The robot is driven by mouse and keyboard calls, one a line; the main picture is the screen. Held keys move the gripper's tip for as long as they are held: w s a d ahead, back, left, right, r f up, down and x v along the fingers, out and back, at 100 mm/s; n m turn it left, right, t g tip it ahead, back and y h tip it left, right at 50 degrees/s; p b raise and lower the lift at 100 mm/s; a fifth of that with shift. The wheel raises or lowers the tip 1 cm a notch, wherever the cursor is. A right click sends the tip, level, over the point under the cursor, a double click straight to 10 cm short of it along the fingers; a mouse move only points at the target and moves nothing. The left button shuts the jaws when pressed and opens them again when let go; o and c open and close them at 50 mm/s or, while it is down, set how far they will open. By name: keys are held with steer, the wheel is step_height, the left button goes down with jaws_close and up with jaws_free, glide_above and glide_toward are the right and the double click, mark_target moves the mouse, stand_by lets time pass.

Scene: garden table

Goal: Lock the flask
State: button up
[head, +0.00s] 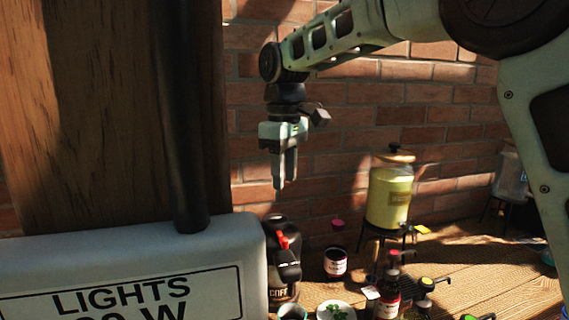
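The flask (284,274) is black with a red part near its top and partly readable lettering low on its front. It stands upright on the wooden table, just right of the grey box, which hides part of its left side. Whether its lid is locked cannot be seen at this size. My gripper (284,184) points down in the air above the flask, apart from it. Nothing shows between its fingers. They look close together, but the angle does not show whether they are open or shut.
A grey box (110,250) lettered "LIGHTS" and a wooden post (110,110) block the left. A yellow drink dispenser (388,195), a dark labelled jar (335,263), a red-capped bottle (389,298) and a white plate (336,311) stand right of the flask. A brick wall (340,125) is behind.

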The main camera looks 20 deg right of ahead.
steer(key=shift+r, duration=1.45)
steer(key=s+a+f, duration=0.1)
steer(key=s+f, duration=0.6)
steer(key=s, duration=0.3)
steer(key=s+a+f+b, duration=0.1)
steer(key=s+f, duration=0.6)
steer(key=s, duration=0.4)
steer(key=s+a+f+b, duration=0.1)
steer(key=s+f, duration=0.5)
steer(key=s, duration=0.4)
steer(key=shift+s+f+m+y, duration=0.3)
steer(key=shift+s+f+m, duration=0.1)
